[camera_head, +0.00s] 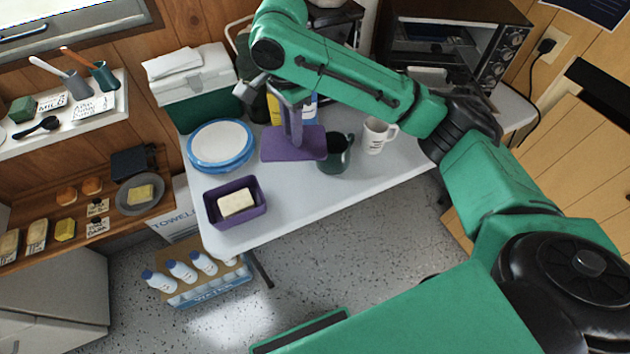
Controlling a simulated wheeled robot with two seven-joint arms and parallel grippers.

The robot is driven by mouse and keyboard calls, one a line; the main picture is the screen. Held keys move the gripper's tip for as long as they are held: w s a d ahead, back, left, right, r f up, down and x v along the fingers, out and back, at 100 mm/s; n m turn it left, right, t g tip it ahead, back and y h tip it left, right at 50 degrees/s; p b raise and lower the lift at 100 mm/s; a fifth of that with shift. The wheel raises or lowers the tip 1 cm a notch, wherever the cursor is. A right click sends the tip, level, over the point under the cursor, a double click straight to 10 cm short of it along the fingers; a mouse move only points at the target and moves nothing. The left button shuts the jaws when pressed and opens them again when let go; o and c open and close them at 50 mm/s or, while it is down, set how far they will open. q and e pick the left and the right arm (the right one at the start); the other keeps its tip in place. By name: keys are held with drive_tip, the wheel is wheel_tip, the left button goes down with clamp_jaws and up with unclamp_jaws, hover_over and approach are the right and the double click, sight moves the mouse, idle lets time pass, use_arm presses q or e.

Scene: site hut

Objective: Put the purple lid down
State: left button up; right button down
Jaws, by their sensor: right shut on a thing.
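The purple lid (278,149) is a flat rectangular piece over the white table, behind and right of the purple box. My right gripper (291,128) points down and is shut on the lid's upper side. I cannot tell whether the lid touches the table. The open purple box (212,212) stands near the table's front left corner, with a pale yellow block (236,204) inside. My left gripper is not in view.
On the white table (300,190), blue-rimmed plates (221,145) are left of the lid; a dark green mug (337,153) and white mug (375,136) are right. A green-and-white cooler (192,87) stands behind. The front middle is clear.

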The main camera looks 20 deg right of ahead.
sight(291, 142)
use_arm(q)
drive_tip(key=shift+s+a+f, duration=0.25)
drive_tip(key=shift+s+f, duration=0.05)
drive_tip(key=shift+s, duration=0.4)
use_arm(e)
drive_tip(key=f, duration=1.8)
drive_tip(key=shift+a, duration=0.25)
drive_tip(key=c, duration=0.7)
unclamp_jaws()
wheel_tip(291, 142, up, 12)
drive_tip(key=shift+r, duration=0.15)
